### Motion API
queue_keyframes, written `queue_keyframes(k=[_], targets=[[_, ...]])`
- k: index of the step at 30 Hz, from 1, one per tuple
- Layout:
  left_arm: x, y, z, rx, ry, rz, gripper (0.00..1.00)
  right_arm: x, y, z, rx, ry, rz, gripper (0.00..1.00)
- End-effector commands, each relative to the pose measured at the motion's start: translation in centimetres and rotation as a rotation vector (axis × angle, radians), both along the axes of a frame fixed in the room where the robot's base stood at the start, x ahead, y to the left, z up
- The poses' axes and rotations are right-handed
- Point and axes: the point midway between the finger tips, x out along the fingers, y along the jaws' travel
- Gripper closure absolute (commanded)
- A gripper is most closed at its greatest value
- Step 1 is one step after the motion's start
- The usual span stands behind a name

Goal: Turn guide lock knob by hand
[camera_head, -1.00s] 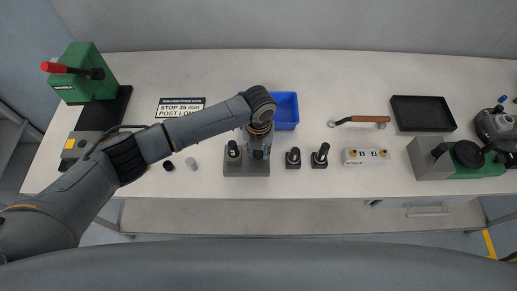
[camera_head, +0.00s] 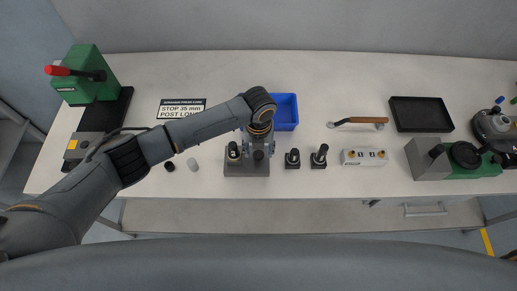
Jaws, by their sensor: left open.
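A grey block fixture (camera_head: 246,170) stands near the front edge of the table, left of centre. It carries a dark knob-like part (camera_head: 258,156) on its right and a black upright piece (camera_head: 233,151) on its left. I cannot tell for certain which part is the guide lock knob. My left gripper (camera_head: 258,147) points down over the right part of the fixture. Its fingers are open on either side of the dark knob-like part, with no clear contact visible. My wrist hides the rear of the fixture. My right gripper is not in view.
A blue bin (camera_head: 286,123) sits close behind the fixture. Two black upright pieces (camera_head: 293,158) (camera_head: 319,157) stand to its right, then a white block (camera_head: 364,157). Small cylinders (camera_head: 192,164) lie to the left. A green press (camera_head: 92,78) stands far left. The back middle is clear.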

Motion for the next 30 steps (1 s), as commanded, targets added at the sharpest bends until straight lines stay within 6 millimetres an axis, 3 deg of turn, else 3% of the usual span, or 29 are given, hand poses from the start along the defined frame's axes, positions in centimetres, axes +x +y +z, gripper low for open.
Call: queue_keyframes(k=[6,15,26,30], targets=[[0.0,0.0,2.7,0.000,0.000,0.000,0.48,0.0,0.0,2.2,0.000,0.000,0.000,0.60],[0.1,0.0,5.1,0.000,-0.002,0.000,0.48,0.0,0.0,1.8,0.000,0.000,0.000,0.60],[0.0,0.0,5.5,-0.001,-0.001,0.000,0.48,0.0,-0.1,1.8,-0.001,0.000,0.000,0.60],[0.1,0.0,6.9,-0.002,-0.003,0.000,0.48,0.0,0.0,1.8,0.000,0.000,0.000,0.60]])
